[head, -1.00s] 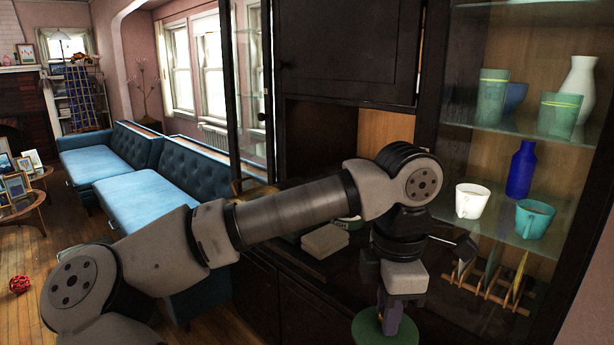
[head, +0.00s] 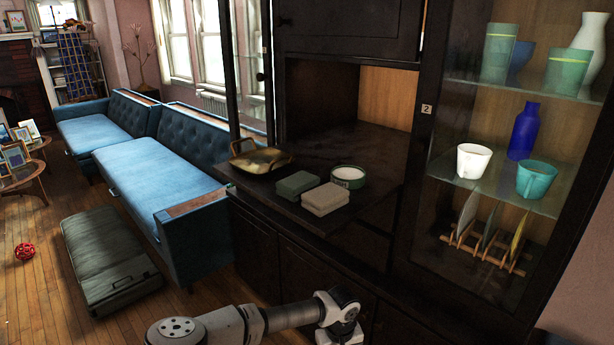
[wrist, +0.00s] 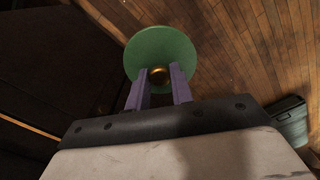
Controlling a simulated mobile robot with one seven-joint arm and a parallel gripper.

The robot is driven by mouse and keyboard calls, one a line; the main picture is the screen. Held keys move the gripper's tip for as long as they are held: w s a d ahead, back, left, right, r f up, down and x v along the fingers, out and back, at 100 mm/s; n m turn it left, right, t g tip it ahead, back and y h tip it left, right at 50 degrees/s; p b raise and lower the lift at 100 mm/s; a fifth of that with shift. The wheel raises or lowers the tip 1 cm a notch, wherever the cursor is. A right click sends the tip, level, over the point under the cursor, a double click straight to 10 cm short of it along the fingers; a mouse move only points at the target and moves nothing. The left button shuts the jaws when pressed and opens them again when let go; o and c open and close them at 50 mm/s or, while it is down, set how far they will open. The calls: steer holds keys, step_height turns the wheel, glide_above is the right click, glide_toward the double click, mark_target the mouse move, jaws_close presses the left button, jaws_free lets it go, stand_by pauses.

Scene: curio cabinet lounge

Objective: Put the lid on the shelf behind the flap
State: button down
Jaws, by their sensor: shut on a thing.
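In the wrist view a round green lid (wrist: 160,45) with a brass knob is held by my gripper (wrist: 161,73). The two purple fingers are shut on the knob, and the disc is over the wood floor. Neither lid nor gripper shows in the head view; only part of my arm is at the bottom. The cabinet's dark flap (head: 268,195) is lowered flat. The shelf behind it (head: 385,140) is a dark open recess with a lighter wood back. Its visible part looks bare; the left part is shadowed.
On the flap area sit a brass tray (head: 262,160), a green block (head: 297,184), a grey block (head: 325,199) and a round green-rimmed dish (head: 348,176). Glass shelves at right hold a white mug (head: 472,161) and other ware. A dark case (head: 108,262) lies on the floor.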

steer(key=f+m, duration=0.1)
steer(key=f, duration=0.1)
steer(key=s+f, duration=0.1)
steer(key=a+f+m, duration=0.1)
steer(key=f, duration=0.1)
steer(key=shift+s+a+f+m, duration=0.1)
steer(key=shift+s+f+m, duration=0.1)
steer(key=shift+f+m, duration=0.15)
steer(key=a, duration=0.7)
steer(key=s+f, duration=0.4)
steer(key=f, duration=0.2)
steer(key=shift+s+d, duration=0.15)
steer(key=shift+s, duration=0.15)
